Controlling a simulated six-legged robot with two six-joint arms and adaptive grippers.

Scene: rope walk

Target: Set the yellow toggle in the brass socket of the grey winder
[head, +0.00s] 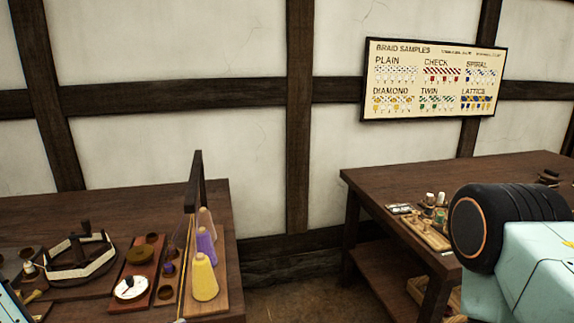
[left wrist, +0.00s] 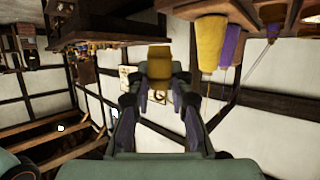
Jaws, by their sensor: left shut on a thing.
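My left gripper (left wrist: 159,82) shows in the left wrist view, its two fingers shut on the yellow toggle (left wrist: 159,60). The toggle appears as a mustard-yellow block between the fingertips, held clear of the surfaces around it. In the head view the left gripper and toggle are not clearly visible. A six-sided winding frame (head: 78,262) with a pale rim stands on the left table. I cannot make out a grey winder or pick out its brass socket for sure. My right gripper is out of view; only my right arm shows at the right edge.
The left table (head: 120,202) bears a red-brown board with a white dial (head: 130,288) and small round cups. Yellow (head: 204,278) and purple (head: 206,246) thread cones stand by an upright dark post (head: 196,180). A right table (head: 400,178) holds a tray (head: 424,232); a gap separates the tables.

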